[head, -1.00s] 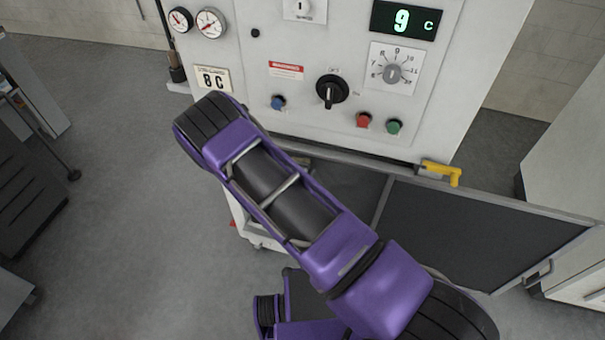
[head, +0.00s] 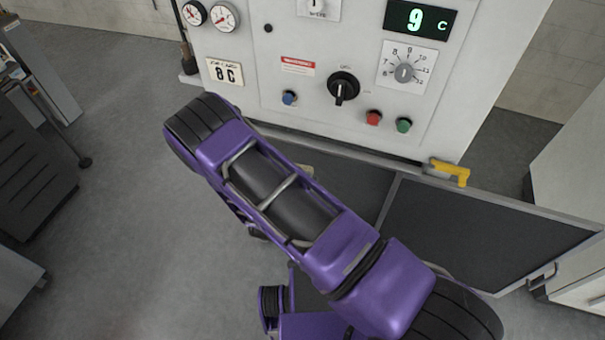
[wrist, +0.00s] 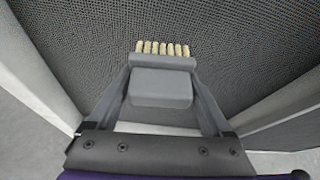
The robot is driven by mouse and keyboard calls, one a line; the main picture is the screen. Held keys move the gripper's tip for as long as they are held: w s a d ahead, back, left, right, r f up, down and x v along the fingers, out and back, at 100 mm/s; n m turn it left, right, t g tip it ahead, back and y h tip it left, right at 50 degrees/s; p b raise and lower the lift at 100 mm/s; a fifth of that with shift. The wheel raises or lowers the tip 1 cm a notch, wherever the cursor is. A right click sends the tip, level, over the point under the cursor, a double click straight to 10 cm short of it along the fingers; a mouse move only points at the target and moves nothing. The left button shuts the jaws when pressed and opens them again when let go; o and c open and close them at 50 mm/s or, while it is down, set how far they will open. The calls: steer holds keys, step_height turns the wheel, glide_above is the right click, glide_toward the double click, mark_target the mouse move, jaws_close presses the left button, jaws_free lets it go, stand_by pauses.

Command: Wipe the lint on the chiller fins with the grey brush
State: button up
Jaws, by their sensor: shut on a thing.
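In the wrist view my gripper (wrist: 162,66) is shut on the grey brush (wrist: 161,88). The brush has a blocky grey body and a row of cream bristles along its far edge. The bristles point at a dark, finely textured surface (wrist: 235,45), which looks like the chiller fins. I cannot tell whether they touch it. I cannot make out any lint. In the head view my purple arm hides the gripper and the brush.
The white machine (head: 290,110) stands ahead with gauges, knobs and a display reading 9 C. A dark cabinet (head: 30,165) stands at left. Grey floor (head: 125,200) is open between.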

steer(key=shift+s+a, duration=0.3)
steer(key=shift+s, duration=0.4)
steer(key=shift+s+a, duration=0.25)
steer(key=shift+s, duration=0.4)
